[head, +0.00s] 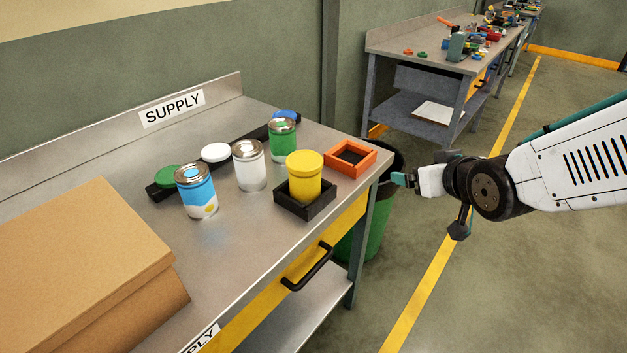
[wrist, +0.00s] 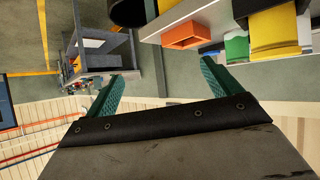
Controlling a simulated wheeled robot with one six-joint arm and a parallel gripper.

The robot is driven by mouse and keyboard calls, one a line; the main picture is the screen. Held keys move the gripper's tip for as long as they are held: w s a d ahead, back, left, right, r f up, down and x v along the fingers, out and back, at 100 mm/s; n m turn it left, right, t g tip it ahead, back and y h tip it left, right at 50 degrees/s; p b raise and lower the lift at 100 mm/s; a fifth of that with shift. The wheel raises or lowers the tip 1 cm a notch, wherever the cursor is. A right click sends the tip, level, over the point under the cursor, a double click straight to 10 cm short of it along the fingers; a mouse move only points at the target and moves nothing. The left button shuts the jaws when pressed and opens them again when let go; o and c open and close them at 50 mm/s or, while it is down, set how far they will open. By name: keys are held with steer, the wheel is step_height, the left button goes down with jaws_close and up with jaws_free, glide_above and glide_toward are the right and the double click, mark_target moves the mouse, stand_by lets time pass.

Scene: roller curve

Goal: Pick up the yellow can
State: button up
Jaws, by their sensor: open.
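The yellow can (head: 304,174) stands upright in a square black tray (head: 306,208) near the front right of the metal supply table. It has a yellow lid. In the wrist view the yellow can (wrist: 273,33) shows at the upper right. My gripper (head: 404,180) is in the air beyond the table's right end, apart from the can. In the wrist view its two green fingers (wrist: 160,90) are spread with nothing between them.
An empty orange tray (head: 366,158) sits right of the can. Green (head: 283,141), white (head: 249,166) and blue (head: 197,191) cans stand to its left. A cardboard box (head: 85,265) fills the table's front left.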

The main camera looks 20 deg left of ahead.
mark_target(305, 168)
steer(key=s+a+f+n+y, duration=0.1)
steer(key=a+y, duration=0.2)
steer(key=a, duration=0.3)
steer(key=s+a+f+n+y, duration=0.1)
steer(key=a+y, duration=0.2)
steer(key=a, duration=0.3)
steer(key=s+a+f+n+y, duration=0.2)
steer(key=a, duration=0.3)
steer(key=shift+s+a+t+y, duration=0.1)
steer(key=shift+a+t+y, duration=0.3)
steer(key=shift+a, duration=0.3)
steer(key=x, duration=0.7)
steer(key=shift+a, duration=0.25)
steer(key=c, duration=0.8)
